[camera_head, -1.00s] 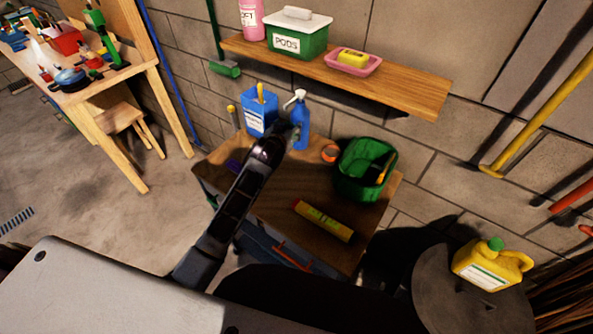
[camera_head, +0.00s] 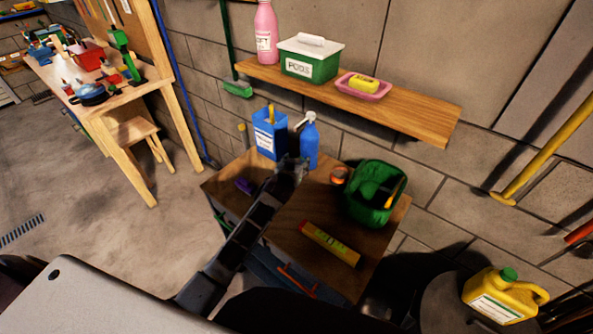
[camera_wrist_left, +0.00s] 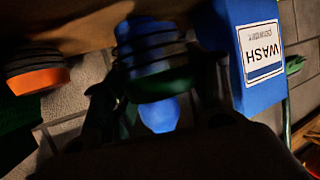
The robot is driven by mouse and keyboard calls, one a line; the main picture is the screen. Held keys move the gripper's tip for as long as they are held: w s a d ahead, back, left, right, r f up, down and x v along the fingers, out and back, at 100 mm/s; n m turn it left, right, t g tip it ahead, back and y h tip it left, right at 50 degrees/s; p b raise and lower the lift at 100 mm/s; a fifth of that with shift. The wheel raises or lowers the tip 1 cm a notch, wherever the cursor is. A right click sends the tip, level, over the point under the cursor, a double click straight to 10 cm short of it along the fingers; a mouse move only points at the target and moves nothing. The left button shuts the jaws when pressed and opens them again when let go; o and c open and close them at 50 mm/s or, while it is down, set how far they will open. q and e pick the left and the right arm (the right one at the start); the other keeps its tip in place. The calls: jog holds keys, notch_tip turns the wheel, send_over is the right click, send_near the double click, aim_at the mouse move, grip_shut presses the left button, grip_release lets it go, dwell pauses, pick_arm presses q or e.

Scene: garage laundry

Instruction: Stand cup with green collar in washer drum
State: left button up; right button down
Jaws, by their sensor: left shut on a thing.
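My left gripper (camera_head: 290,167) is over the back of the wooden bench, just in front of the blue spray bottle (camera_head: 309,145). In the left wrist view it is shut on a dark, ribbed cup with a green collar (camera_wrist_left: 158,88), between the fingers. In the head view the cup is hard to tell apart from the dark gripper. I cannot tell whether the cup touches the bench. The washer drum is not recognisable in either view. My right gripper is not in view.
A shelf (camera_head: 415,115) overhangs behind. A yellow jug (camera_head: 500,297) stands right.

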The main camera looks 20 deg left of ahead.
pick_arm(q)
jog(key=shift+f, duration=0.1)
jog(key=shift+f, duration=1.75)
jog(key=shift+f, duration=0.1)
jog(key=o, duration=0.8)
jog(key=shift+v, duration=6.1)
jog(key=shift+o, duration=0.5)
jog(key=shift+w+a, duration=0.1)
